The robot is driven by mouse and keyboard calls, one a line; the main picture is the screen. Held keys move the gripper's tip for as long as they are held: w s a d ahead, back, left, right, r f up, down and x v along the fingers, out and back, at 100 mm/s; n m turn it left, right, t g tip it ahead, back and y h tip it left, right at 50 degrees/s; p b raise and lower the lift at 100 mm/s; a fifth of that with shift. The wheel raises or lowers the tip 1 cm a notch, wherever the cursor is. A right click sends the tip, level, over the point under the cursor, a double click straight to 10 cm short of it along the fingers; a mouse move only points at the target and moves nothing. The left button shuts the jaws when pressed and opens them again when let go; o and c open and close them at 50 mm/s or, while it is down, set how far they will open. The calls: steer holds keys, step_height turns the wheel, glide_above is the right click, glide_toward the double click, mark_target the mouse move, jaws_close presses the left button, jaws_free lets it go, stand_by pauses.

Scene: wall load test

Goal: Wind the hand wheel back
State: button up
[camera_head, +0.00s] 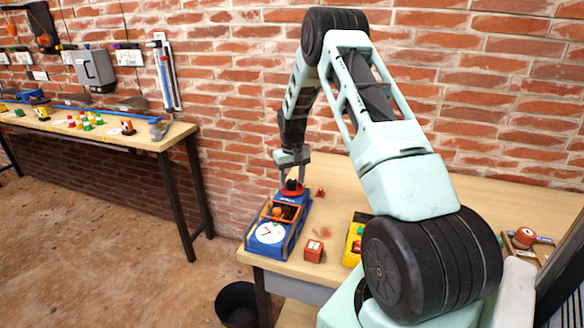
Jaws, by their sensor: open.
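A blue device (249,243) stands on the near wooden table, with a white round dial (270,233) on its front end. An orange-framed opening with dark parts lies in its middle. A small red and black part, which looks like the hand wheel (292,190), sits at its far end. My gripper (292,178) points down at this part, with its jaws open. The fingertips are small and partly merge with the wheel, so I cannot tell whether they touch it.
A red block (313,250) and a yellow device (353,240) stand right of the blue device. A black bin (237,304) is on the floor below. A brick wall is close behind. Another workbench (150,138) with small items stands at the left.

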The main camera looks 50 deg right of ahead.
mark_target(292, 181)
step_height(292, 181, up, 17)
steer(key=b, duration=0.2)
steer(key=shift+r, duration=0.1)
stand_by(0.6)
steer(key=a+r+n, duration=0.1)
steer(key=a+n, duration=0.2)
steer(key=a, duration=1.6)
steer(key=s+a+n+y, duration=0.1)
steer(key=s+a+n, duration=0.35)
steer(key=a, duration=1.25)
steer(key=s+a+f+n, duration=0.1)
steer(key=s+a, duration=0.3)
steer(key=s, duration=0.4)
steer(key=s+a+f+n, duration=0.1)
steer(key=s+a, duration=0.3)
steer(key=s, duration=0.5)
steer(key=s+a+f+n, duration=0.1)
steer(key=s+a+n, duration=0.2)
steer(key=s, duration=0.6)
steer(key=shift+a, duration=0.8)
